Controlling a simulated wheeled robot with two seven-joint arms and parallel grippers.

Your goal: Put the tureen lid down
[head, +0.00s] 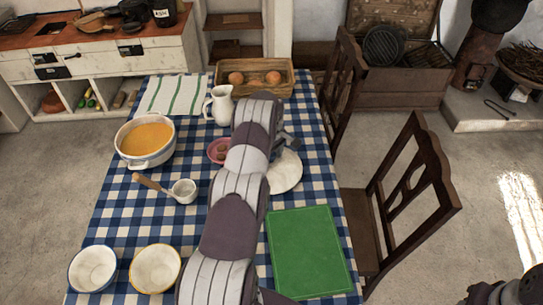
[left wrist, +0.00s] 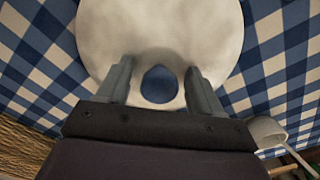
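The tureen lid is a round white disc (head: 286,172) near the right side of the table, close above or on the checked cloth; I cannot tell which. In the head view this gripper (head: 283,138) is partly hidden by my arm. The white tureen (head: 148,162), full of orange soup, stands uncovered at the left. Part of my right arm shows at bottom right.
A green board (head: 308,250) lies in front of the lid. A white jug (head: 220,105), a pink dish (head: 217,151) and a ladle (head: 183,191) are to its left. Two bowls (head: 92,268) (head: 155,268) stand in front, a basket (head: 280,87) behind. Chairs (head: 415,195) line the right edge.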

